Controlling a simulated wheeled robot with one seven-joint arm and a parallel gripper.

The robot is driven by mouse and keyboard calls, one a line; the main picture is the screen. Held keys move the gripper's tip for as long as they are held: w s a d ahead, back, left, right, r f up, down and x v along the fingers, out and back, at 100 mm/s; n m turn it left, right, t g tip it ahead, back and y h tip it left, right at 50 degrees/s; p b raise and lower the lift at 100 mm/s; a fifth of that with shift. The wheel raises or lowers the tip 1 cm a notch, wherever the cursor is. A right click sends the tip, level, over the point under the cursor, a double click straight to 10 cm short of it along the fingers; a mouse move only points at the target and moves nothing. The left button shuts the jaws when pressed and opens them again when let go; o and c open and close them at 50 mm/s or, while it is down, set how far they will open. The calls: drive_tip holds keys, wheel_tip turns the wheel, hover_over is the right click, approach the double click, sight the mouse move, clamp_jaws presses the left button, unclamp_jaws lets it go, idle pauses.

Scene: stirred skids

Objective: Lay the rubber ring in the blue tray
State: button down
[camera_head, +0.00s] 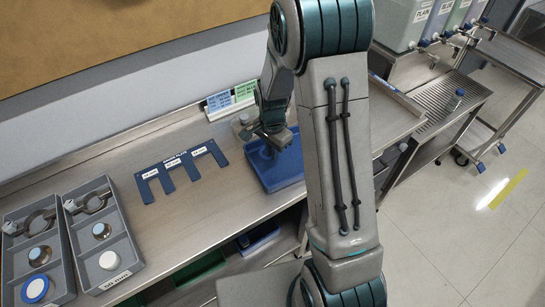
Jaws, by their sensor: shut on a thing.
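The blue tray (287,177) lies on the steel bench in the middle of the view, partly behind my arm. My gripper (271,146) points down over the back part of the tray. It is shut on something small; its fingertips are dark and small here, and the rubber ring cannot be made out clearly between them. I cannot tell whether the held thing touches the tray floor. The visible front part of the tray looks empty.
A blue slotted gauge plate (181,172) lies left of the tray. Two grey divided bins (127,271) with clamps and round parts stand at the far left. Label cards (231,97) stand behind the tray. Steel bench is clear in front of the plate.

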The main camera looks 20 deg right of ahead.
sight(273, 165)
drive_tip(key=shift+f+p, duration=0.55)
drive_tip(key=shift+f, duration=1.5)
drive_tip(key=shift+f, duration=0.1)
drive_tip(key=c, duration=1.5)
unclamp_jaws()
drive_tip(key=shift+c, duration=0.2)
